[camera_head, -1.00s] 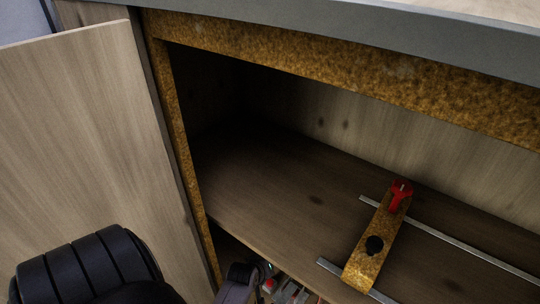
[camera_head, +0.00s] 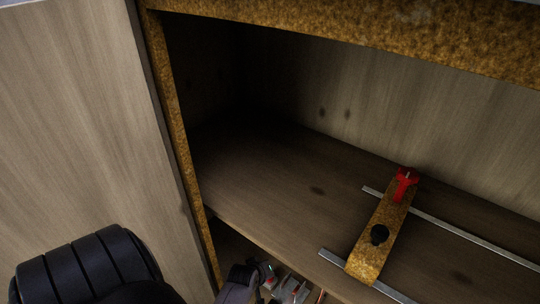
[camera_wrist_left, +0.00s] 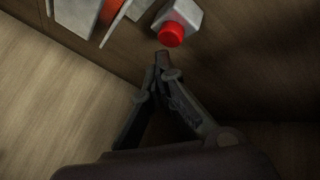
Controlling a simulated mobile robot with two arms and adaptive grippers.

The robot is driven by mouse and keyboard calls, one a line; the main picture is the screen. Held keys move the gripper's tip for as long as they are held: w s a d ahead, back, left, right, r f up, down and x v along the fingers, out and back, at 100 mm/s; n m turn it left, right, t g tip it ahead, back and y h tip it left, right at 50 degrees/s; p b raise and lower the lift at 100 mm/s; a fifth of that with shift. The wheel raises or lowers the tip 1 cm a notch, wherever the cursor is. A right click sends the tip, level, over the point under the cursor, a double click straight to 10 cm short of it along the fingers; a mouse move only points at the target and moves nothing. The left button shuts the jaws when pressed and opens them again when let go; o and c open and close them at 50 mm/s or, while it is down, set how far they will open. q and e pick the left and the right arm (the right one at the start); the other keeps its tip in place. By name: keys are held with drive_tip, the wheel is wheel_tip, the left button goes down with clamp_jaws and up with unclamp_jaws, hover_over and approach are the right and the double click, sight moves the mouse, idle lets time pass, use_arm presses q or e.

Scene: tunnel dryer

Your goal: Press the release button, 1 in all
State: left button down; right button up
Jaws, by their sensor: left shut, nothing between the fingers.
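The release button is a red round cap (camera_wrist_left: 171,34) on a pale angular housing (camera_wrist_left: 183,17) at the top of the left wrist view. My left gripper (camera_wrist_left: 163,60) is shut and empty. Its joined fingertips point at the button from just below it in that view; I cannot tell whether they touch it. In the head view my left arm comes in at the bottom left, and its dark end (camera_head: 241,282) is beside small pale housings (camera_head: 290,289) low in the cabinet. The fingertips cannot be made out there. My right gripper is not in view.
Other pale parts with a red strip (camera_wrist_left: 116,22) stand left of the button. A wooden door panel (camera_head: 70,110) is at the left. Above the housings, a shelf (camera_head: 290,190) carries metal rails (camera_head: 450,232) and a brown strip (camera_head: 390,218) with a red piece and black knob.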

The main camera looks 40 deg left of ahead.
use_arm(q)
drive_tip(key=shift+f, duration=0.1)
idle(0.7)
drive_tip(key=shift+f, duration=0.35)
drive_tip(key=shift+f+b, duration=0.3)
drive_tip(key=shift+f, duration=0.3)
idle(0.7)
drive_tip(key=shift+r, duration=0.1)
drive_tip(key=shift+r+p, duration=0.9)
drive_tip(key=shift+p, duration=0.3)
wheel_tip(320, 180, up, 5)
drive_tip(key=p, duration=0.5)
drive_tip(key=shift+r+p, duration=0.1)
drive_tip(key=shift+p, duration=0.3)
